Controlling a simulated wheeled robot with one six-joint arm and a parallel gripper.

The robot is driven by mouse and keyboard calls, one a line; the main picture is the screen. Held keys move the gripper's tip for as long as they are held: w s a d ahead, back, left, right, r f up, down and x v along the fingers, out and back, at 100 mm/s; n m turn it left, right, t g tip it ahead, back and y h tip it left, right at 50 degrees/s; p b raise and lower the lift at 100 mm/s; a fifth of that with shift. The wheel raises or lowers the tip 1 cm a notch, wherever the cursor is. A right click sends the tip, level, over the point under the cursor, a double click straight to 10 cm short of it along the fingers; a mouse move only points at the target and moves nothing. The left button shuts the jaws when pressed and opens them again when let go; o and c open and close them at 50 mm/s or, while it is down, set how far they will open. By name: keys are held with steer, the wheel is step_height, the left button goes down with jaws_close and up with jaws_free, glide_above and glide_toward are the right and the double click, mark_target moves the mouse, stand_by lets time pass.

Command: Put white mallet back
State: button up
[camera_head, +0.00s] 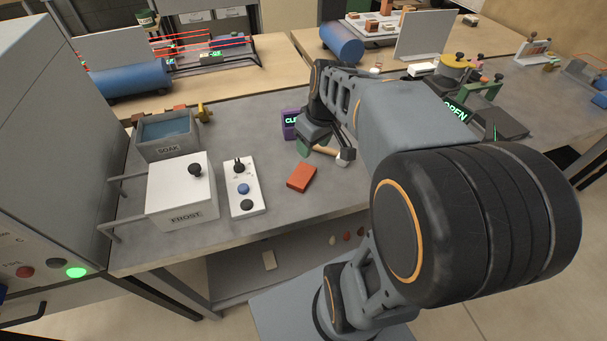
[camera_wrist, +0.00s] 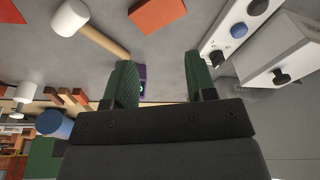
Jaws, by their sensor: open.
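The white mallet lies on the grey bench. In the wrist view its white head (camera_wrist: 70,17) is at the upper left, and its wooden handle (camera_wrist: 105,42) slants down toward one finger. In the head view the handle (camera_head: 326,151) shows beside my gripper, and the head is mostly hidden by my arm. My gripper (camera_wrist: 161,72) has two green fingers spread apart with nothing between them. It is close to the handle, which lies outside the gap as seen in the wrist view.
An orange-red brick (camera_head: 301,178) lies in front of my gripper. A knob panel (camera_head: 244,203), the FROST box (camera_head: 181,197) and the SOAK basin (camera_head: 169,148) stand to the left. A purple sign (camera_head: 291,124) stands behind. Bare bench lies between the brick and the panel.

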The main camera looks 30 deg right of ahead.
steer(key=s+a+f+m+t+h, duration=0.1)
steer(key=s+a+f+m, duration=0.1)
steer(key=s+a, duration=0.5)
steer(key=shift+s+m+t, duration=0.3)
steer(key=shift+m, duration=0.3)
steer(key=shift+f, duration=0.1)
steer(key=shift+r+p, duration=0.5)
steer(key=shift+r, duration=0.1)
